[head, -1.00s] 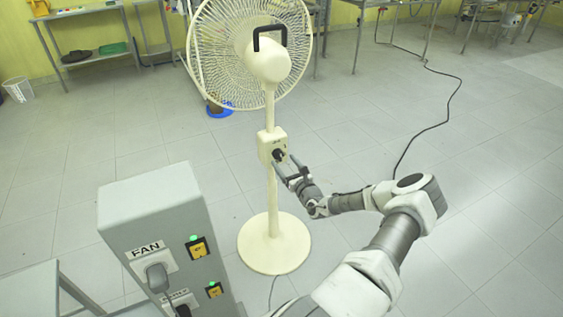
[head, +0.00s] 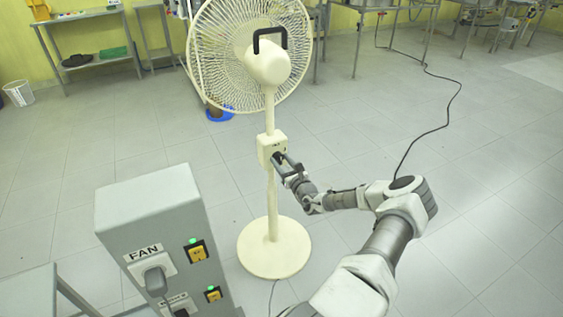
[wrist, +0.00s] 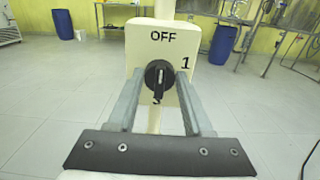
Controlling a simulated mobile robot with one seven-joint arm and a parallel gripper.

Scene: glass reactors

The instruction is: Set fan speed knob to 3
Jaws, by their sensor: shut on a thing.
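The cream pedestal fan (head: 269,68) stands on the floor, with a control box (head: 266,149) on its pole. In the wrist view the black fan speed knob (wrist: 159,75) sits on the box face (wrist: 163,52), with OFF printed above it and 1 at its upper right. Another mark below the knob is mostly hidden. The knob's grip bar looks near vertical; I cannot tell which end is its pointer. My gripper (wrist: 160,78) has one finger on each side of the knob and is shut on it; it also shows in the head view (head: 279,160).
A grey cabinet (head: 150,190) with a FAN socket, a plug and lit yellow switches stands at the lower left. The round fan base (head: 272,262) is on the floor. A black cable (head: 430,130) runs across the open floor at right.

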